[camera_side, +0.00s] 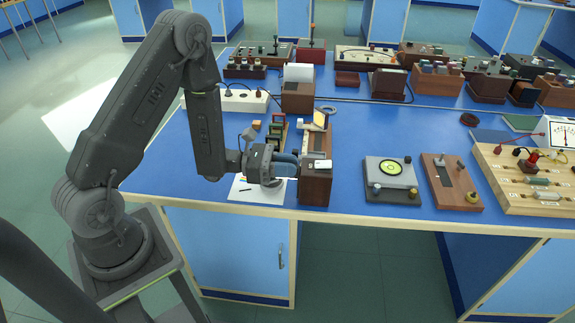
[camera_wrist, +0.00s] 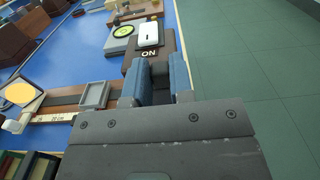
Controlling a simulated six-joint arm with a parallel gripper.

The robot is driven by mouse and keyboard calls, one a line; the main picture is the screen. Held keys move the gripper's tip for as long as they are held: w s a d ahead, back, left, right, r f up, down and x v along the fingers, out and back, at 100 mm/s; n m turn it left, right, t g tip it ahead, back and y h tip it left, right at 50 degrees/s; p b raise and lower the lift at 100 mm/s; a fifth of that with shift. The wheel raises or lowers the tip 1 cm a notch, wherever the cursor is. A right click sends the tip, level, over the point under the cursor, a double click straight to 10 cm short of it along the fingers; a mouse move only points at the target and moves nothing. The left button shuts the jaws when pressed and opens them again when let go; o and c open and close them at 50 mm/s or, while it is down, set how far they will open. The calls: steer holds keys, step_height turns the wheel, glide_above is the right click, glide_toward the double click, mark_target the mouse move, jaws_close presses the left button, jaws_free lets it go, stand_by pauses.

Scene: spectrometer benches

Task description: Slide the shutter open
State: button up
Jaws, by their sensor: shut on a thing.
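A dark brown wooden box (camera_side: 316,187) stands at the near end of a wooden bench rail (camera_side: 317,142), close to the table's front edge. A white piece lies on its top; in the wrist view this white piece (camera_wrist: 149,34) sits beside the word ON. My gripper (camera_side: 288,167) reaches in from the left, its blue fingers against the box's left side. In the wrist view my gripper (camera_wrist: 161,78) is shut on a small dark part at the box, likely the shutter. That part is mostly hidden between the fingers, so its position along its slide cannot be told.
On the rail are a grey square holder (camera_wrist: 95,95) and a screen with a yellow disc (camera_wrist: 20,93). White paper (camera_side: 262,190) lies under my gripper. A grey instrument (camera_side: 391,180) stands right of the box, with bare blue table between. The front edge is close.

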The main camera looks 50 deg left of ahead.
jaws_close()
steer(key=shift+s+d, duration=0.45)
steer(key=o, duration=0.7)
jaws_free()
steer(key=shift+c, duration=0.2)
steer(key=shift+a, duration=0.1)
steer(key=v, duration=1.3)
steer(key=shift+s+a, duration=0.25)
